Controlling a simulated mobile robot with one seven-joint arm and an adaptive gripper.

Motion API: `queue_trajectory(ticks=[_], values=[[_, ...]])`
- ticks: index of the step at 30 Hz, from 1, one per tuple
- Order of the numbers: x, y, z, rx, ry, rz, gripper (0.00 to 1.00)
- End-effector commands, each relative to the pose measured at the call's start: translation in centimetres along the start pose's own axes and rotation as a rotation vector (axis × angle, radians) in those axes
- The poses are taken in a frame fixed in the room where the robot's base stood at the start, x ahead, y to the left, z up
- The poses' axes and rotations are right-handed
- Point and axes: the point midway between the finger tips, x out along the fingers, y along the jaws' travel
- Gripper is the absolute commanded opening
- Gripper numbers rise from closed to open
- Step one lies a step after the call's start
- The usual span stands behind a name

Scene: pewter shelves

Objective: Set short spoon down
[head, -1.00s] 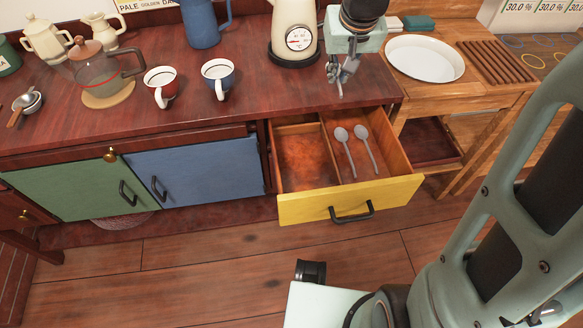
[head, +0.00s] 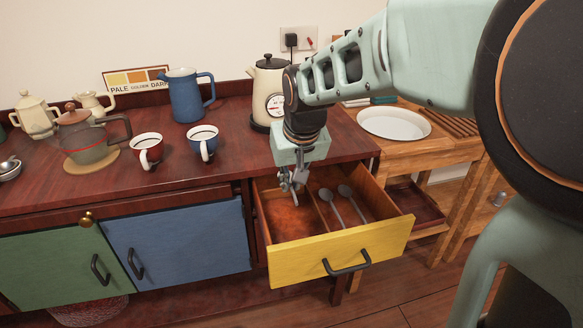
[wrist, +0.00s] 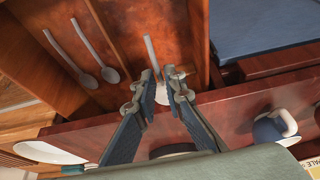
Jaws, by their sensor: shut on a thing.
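My gripper (head: 292,184) is over the left compartment of the open yellow drawer (head: 340,254), pointing down. In the wrist view my gripper (wrist: 162,82) is shut on a grey short spoon (wrist: 150,52). Its thin handle points away beyond the fingertips, and its other end is partly hidden between the fingers. I cannot tell whether the spoon touches the drawer floor. Two other grey spoons, a left one (head: 332,207) and a right one (head: 353,203), lie side by side in the right compartment, past the divider.
The left compartment floor (head: 283,222) is otherwise bare. The drawer walls and divider (head: 321,208) stand close around my gripper. The kettle (head: 270,92), blue cup (head: 203,145) and red cup (head: 146,153) are on the counter. A white plate (head: 393,123) is on the right-hand table.

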Motion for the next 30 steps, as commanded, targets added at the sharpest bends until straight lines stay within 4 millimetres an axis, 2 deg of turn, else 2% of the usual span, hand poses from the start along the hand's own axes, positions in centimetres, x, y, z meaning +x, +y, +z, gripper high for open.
queue_trajectory(ticks=[1,4,13,21,30], values=[[1.8,0.0,0.8,-0.001,-0.004,0.000,0.00],[3.8,-0.1,1.6,0.000,-0.002,-0.001,0.00],[6.6,-0.1,2.8,0.000,-0.001,0.000,0.00],[10.9,-0.1,4.5,0.000,0.000,-0.001,0.00],[11.3,-0.1,4.7,0.000,0.002,0.000,0.00]])
